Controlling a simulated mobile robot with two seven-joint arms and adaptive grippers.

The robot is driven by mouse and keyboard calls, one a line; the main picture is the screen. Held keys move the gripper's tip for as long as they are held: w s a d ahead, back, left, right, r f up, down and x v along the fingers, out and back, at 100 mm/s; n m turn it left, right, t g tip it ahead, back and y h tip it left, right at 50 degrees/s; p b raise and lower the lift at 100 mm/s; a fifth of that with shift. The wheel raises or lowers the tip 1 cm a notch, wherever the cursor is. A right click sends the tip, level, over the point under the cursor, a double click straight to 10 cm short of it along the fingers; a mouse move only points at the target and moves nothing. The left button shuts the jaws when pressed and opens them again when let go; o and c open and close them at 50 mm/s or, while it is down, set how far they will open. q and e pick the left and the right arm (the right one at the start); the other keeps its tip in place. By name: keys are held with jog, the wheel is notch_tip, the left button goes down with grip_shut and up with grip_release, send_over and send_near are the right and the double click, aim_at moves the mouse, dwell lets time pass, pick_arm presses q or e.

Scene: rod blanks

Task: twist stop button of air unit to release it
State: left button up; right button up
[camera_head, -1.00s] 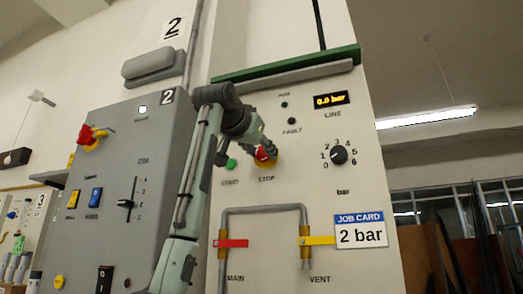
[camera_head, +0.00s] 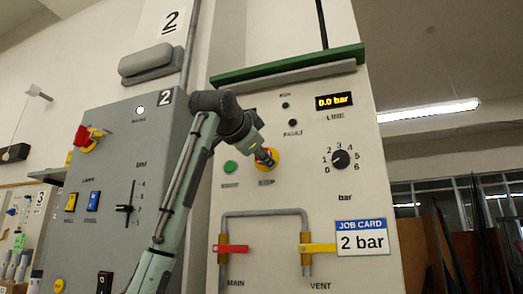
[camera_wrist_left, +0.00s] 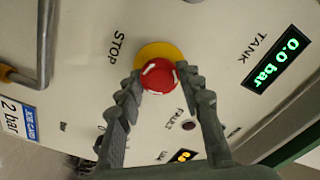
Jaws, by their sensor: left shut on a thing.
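The red stop button (camera_wrist_left: 158,76) sits on a round yellow base (camera_wrist_left: 150,50) on the air unit's pale front panel. White arrow marks show on its face in the left wrist view. My left gripper (camera_wrist_left: 161,73) has one finger on each side of the red head and is shut on it. In the head view, my left gripper (camera_head: 267,158) covers most of the button, and part of the yellow base (camera_head: 275,160) shows beside it. I cannot tell from the frames whether the button is pressed in or out. My right gripper is not in view.
The green start button (camera_head: 231,167) is just left of the gripper. The red main handle (camera_head: 232,249) and yellow vent handle (camera_head: 318,247) are below. A grey cabinet (camera_head: 120,130) stands left.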

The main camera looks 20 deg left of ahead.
pick_arm(q)
jog(key=shift+a+r, duration=0.1)
jog(key=shift+r, duration=0.05)
dwell(0.3)
jog(key=o, duration=1.2)
jog(key=shift+w, duration=0.15)
jog(key=s, duration=1.2)
jog(key=shift+a, duration=0.2)
